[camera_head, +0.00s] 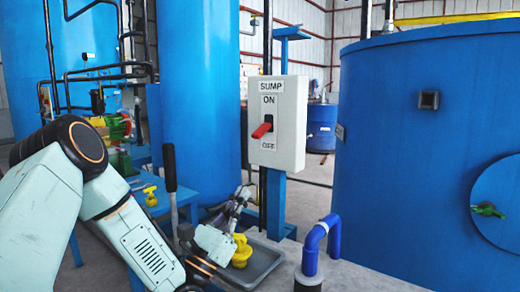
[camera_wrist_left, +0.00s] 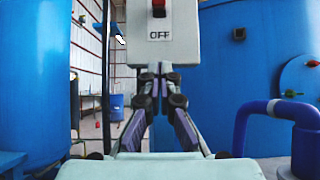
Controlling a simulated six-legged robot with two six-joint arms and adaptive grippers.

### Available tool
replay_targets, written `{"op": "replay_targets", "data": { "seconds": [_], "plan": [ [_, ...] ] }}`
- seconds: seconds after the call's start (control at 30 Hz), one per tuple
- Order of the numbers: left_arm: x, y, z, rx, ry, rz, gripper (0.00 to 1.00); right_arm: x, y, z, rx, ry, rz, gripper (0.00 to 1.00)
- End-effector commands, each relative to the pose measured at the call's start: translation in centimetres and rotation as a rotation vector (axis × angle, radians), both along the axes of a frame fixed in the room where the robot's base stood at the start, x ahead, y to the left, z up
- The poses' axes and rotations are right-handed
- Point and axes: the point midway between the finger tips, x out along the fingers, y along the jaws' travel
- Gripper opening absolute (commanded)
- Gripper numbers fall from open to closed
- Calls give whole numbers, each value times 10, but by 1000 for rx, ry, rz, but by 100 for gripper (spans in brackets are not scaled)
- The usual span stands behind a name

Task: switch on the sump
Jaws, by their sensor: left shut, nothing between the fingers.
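The white SUMP switch box (camera_head: 292,135) stands on a blue post in the middle of the head view. Its red lever (camera_head: 262,130) sits between the ON label above and the OFF label below, and slants down and to the left. The lever (camera_wrist_left: 158,10) also shows at the top edge of the left wrist view, above the OFF label. My left gripper (camera_head: 245,190) is below the box, at its lower left. In the wrist view its fingers (camera_wrist_left: 158,70) are together and empty, just under the box's lower edge, apart from the lever. My right gripper is not in view.
A blue bent pipe (camera_head: 318,240) rises from the grey surface right of the gripper. A dark tray (camera_head: 262,262) and a yellow fitting (camera_head: 241,252) are below the gripper. A large blue tank (camera_head: 400,150) fills the right. The space before the box looks clear.

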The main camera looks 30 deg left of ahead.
Motion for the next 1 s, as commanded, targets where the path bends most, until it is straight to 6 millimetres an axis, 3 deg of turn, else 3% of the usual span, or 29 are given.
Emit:
{"op": "replay_targets", "data": {
  "seconds": [0.47, 1.0],
  "plan": [
    [1, 0, 3, 1, -1, -1, 0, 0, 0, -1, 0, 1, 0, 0],
    [75, -7, 61, 4, -5, -1, 0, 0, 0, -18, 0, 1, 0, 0]
  ]
}}
